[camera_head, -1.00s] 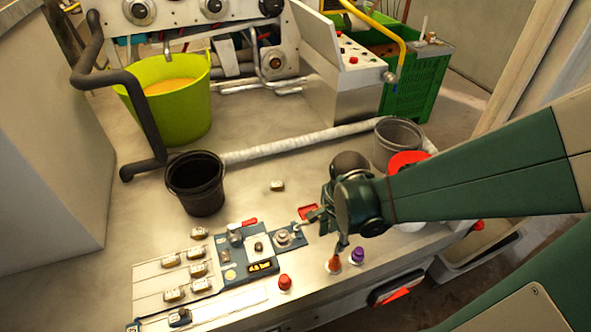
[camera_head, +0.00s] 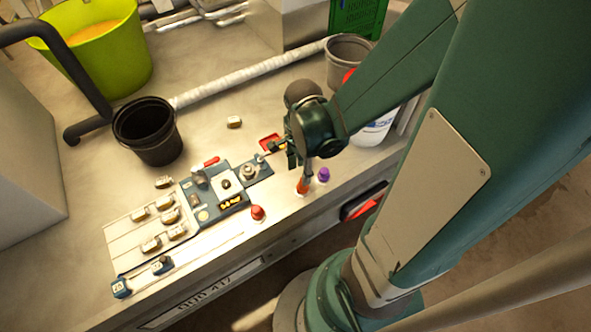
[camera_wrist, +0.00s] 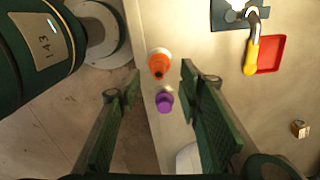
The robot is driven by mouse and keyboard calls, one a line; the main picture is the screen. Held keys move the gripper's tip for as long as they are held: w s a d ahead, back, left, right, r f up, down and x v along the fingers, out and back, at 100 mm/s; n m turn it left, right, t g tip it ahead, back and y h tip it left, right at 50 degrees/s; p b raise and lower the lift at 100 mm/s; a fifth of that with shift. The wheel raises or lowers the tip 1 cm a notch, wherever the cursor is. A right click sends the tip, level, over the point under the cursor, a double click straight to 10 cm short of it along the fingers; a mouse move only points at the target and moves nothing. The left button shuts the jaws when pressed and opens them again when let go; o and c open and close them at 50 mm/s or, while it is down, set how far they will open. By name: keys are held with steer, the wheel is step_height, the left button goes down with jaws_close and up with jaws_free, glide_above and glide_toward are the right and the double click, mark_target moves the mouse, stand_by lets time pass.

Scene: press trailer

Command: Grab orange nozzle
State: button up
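The orange nozzle (camera_head: 303,186) stands near the front edge of the bench top, between a red nozzle (camera_head: 257,212) and a purple nozzle (camera_head: 323,174). In the wrist view the orange nozzle (camera_wrist: 159,66) has a pale base and a dark opening on top. The purple nozzle (camera_wrist: 165,101) is just below it in that picture. My gripper (camera_wrist: 161,72) is open, with its two green fingers apart and the orange nozzle in the gap between their tips. In the head view my gripper (camera_head: 303,165) points down over the orange nozzle and partly covers it. No contact is visible.
A yellow-handled lever (camera_wrist: 252,56) and a red tray (camera_wrist: 271,54) lie right of the fingers. A black bucket (camera_head: 147,131) and a grey bucket (camera_head: 347,62) stand on the bench. A control panel (camera_head: 207,212) is at left. The bench middle is mostly clear.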

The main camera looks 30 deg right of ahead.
steer(key=shift+f, duration=0.8)
steer(key=shift+s+d+f+b, duration=0.1)
steer(key=shift+f+b, duration=0.6)
steer(key=shift+f, duration=0.6)
steer(key=shift+s+f+b, duration=0.1)
steer(key=shift+f+b, duration=0.6)
steer(key=shift+f, duration=0.6)
steer(key=shift+c, duration=0.3)
steer(key=c, duration=1)
